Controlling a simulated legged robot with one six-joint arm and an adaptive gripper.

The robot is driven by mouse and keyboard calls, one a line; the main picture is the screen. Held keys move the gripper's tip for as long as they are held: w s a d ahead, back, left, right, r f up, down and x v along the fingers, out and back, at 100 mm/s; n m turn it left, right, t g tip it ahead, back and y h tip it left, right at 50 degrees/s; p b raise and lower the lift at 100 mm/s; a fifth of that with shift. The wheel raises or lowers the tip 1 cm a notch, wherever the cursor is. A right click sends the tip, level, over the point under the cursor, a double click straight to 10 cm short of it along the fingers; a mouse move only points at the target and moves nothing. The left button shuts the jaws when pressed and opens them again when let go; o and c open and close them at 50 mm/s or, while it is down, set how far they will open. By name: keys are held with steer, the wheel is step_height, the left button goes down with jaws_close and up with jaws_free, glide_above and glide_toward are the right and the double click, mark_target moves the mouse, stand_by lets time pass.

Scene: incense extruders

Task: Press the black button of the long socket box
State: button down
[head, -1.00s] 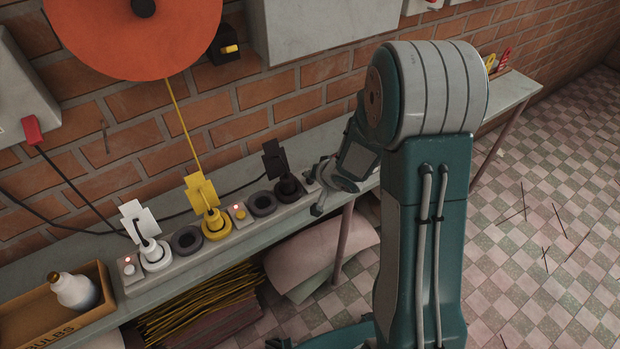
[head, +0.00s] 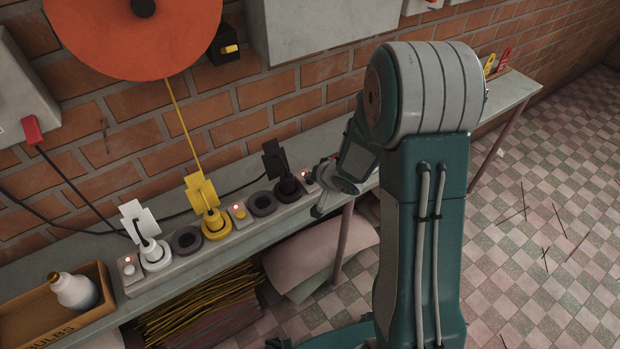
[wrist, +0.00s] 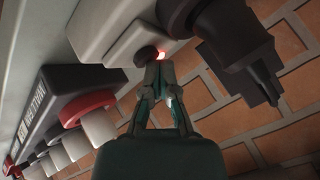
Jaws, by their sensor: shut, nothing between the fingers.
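The long socket box (head: 190,260) lies on the shelf along the brick wall, with white, grey, yellow and black round sockets. Its white, yellow and black sockets hold plugs. At its right end, beside the black plug (head: 275,160), a small red light (head: 304,174) glows. In the wrist view, the dark round button (wrist: 146,56) sits on the pale box end next to the lit red light (wrist: 161,50). My gripper (wrist: 158,66) is shut and empty, its fingertips right at the button and partly covering it. I cannot tell whether they touch. My gripper also shows in the head view (head: 322,190).
The black plug (wrist: 225,50) stands close to the right of my fingers in the wrist view. A red-rimmed device (wrist: 88,104) with pale cylinders is at the left there.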

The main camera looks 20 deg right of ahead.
steer(key=shift+r, duration=0.4)
steer(key=shift+r, duration=2.95)
steer(key=s+d+r+h, duration=0.3)
steer(key=s+r, duration=0.1)
steer(key=r, duration=0.3)
steer(key=s+d+r+h, duration=0.25)
steer(key=s+r, duration=0.25)
steer(key=r, duration=0.3)
steer(key=s+a+r+n+g+y, duration=0.1)
steer(key=s+a+n, duration=0.1)
steer(key=s, duration=0.7)
steer(key=s+a+r+n+g, duration=0.1)
steer(key=s+a+r+n, duration=0.1)
steer(key=s, duration=0.7)
steer(key=shift+a+g+y, duration=0.35)
steer(key=shift+a+g, duration=0.05)
steer(key=shift+a, duration=0.4)
